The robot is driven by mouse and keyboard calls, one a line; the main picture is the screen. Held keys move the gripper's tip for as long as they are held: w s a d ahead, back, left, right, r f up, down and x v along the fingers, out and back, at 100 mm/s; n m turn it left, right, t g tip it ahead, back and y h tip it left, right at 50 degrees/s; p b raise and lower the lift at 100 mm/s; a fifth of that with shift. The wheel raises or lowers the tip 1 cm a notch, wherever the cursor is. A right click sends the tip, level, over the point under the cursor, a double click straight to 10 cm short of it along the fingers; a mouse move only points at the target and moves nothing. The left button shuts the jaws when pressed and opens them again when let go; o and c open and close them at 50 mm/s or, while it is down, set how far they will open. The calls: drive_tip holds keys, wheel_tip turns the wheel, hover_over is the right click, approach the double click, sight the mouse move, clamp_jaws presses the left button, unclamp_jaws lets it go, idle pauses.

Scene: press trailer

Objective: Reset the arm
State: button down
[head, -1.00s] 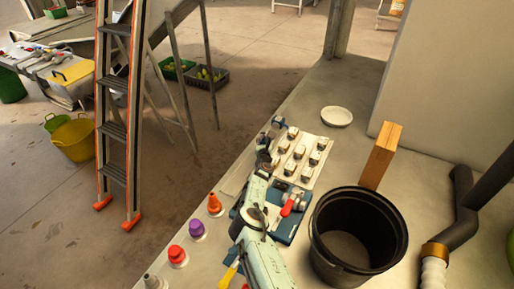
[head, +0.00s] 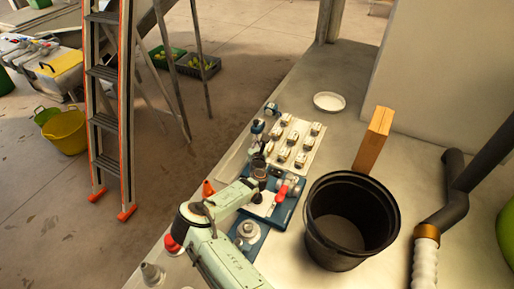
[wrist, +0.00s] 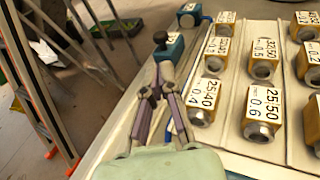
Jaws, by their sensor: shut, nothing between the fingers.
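My arm (head: 222,262) rises from the bottom of the head view, bends at the left and reaches over the bench toward the tray of blocks. My gripper (head: 257,150) is at its far end, small and partly hidden by my wrist. In the wrist view, my gripper (wrist: 164,72) has its purple-grey fingers drawn together with nothing between them. Just beyond the tips is a blue block with a black knob (wrist: 170,48); I cannot tell whether they touch.
A tray (head: 309,150) of labelled metal-and-orange blocks lies beside my gripper. A black bucket (head: 318,245), an orange-brown box (head: 374,140) and a dark pipe (head: 456,205) stand to the right. A white dish (head: 329,101) lies farther back. A ladder (head: 105,110) stands off the bench at left.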

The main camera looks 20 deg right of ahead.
drive_tip(key=v, duration=0.4)
drive_tip(key=shift+s+a, duration=0.15)
drive_tip(key=shift+s, duration=0.2)
drive_tip(key=d+r+m+h, duration=0.2)
drive_tip(key=d+r+m, duration=0.2)
drive_tip(key=r, duration=0.5)
drive_tip(key=d+r+m+h, duration=0.25)
drive_tip(key=r+m, duration=0.25)
drive_tip(key=r, duration=0.3)
drive_tip(key=s+d+r+m+g+y, duration=0.2)
drive_tip(key=s+r+m+g, duration=0.1)
drive_tip(key=s+r+m, duration=0.7)
drive_tip(key=s+a+f+m+g+y, duration=0.25)
drive_tip(key=s+a+m+y, duration=0.4)
drive_tip(key=s+a, duration=0.9)
drive_tip(key=s+a+f+m+g, duration=0.1)
drive_tip(key=s+f+m+g, duration=0.1)
drive_tip(key=s, duration=0.3)
drive_tip(key=s+a+f+m+g+y, duration=0.1)
drive_tip(key=s+a+f+g, duration=0.1)
drive_tip(key=s+g, duration=0.2)
drive_tip(key=s+a+f+m+g, duration=0.2)
drive_tip(key=s+g, duration=0.1)
drive_tip(key=s, duration=0.5)
drive_tip(key=shift+s+f+m+g+y, duration=0.2)
drive_tip(key=shift+f+m+g+y, duration=0.1)
drive_tip(key=shift+f+m+g, duration=0.05)
